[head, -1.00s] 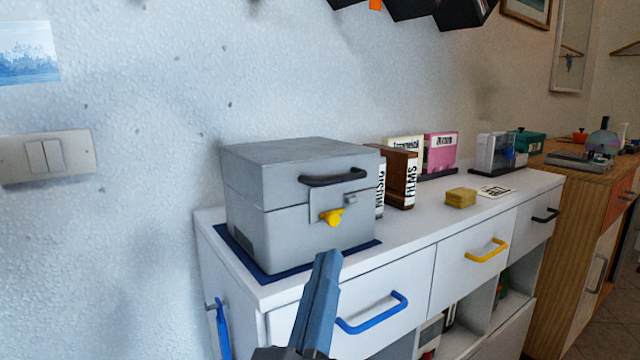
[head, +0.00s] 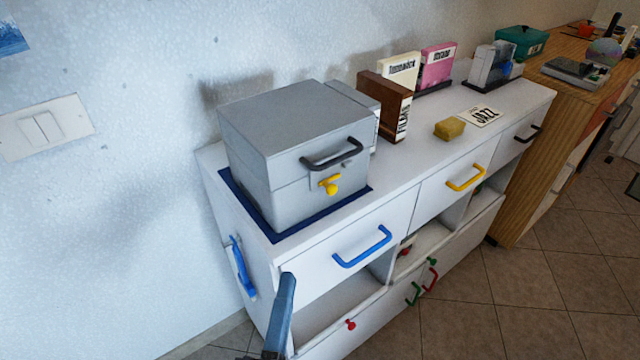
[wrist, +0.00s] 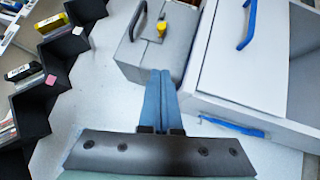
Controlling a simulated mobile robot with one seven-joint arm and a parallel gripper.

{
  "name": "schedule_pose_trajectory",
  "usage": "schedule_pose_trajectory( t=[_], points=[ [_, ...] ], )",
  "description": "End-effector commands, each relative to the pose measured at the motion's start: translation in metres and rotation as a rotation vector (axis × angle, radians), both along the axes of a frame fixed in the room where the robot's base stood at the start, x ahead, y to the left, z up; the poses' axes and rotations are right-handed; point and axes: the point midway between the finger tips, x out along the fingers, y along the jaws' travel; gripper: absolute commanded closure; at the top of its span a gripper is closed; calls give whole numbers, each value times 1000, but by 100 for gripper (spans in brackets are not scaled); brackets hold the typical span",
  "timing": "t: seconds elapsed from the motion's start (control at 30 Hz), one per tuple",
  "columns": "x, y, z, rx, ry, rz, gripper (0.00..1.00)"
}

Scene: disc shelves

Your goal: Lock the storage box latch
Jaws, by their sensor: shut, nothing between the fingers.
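The grey storage box (head: 285,150) stands with its lid down on a dark blue mat (head: 345,207) at the left end of the white cabinet. A black handle is on the front of its lid. The yellow latch (head: 329,185) is on the front face below the handle; whether it is locked cannot be told. The latch also shows in the wrist view (wrist: 161,28). My gripper (head: 287,280) is shut and empty, in front of the cabinet's left corner, below and apart from the latch. In the wrist view its blue fingers (wrist: 161,75) lie together, pointing toward the box.
The white cabinet (head: 410,180) has blue, yellow and black drawer handles and open compartments below. Brown, cream and pink cases (head: 437,66) stand behind the box's right side. A yellow block (head: 449,129) and a JAZZ card lie on the top. The floor in front is free.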

Motion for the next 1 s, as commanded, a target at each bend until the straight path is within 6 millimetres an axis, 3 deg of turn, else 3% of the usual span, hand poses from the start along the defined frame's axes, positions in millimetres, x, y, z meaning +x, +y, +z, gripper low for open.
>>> schedule_pose_trajectory(
  t=[0.4,0.57,1.0],
  points=[
    [-2,1,-1,-20,6,3,100],
    [7,0,3,-20,4,1,100],
    [83,-11,19,-18,3,1,100]
  ],
)
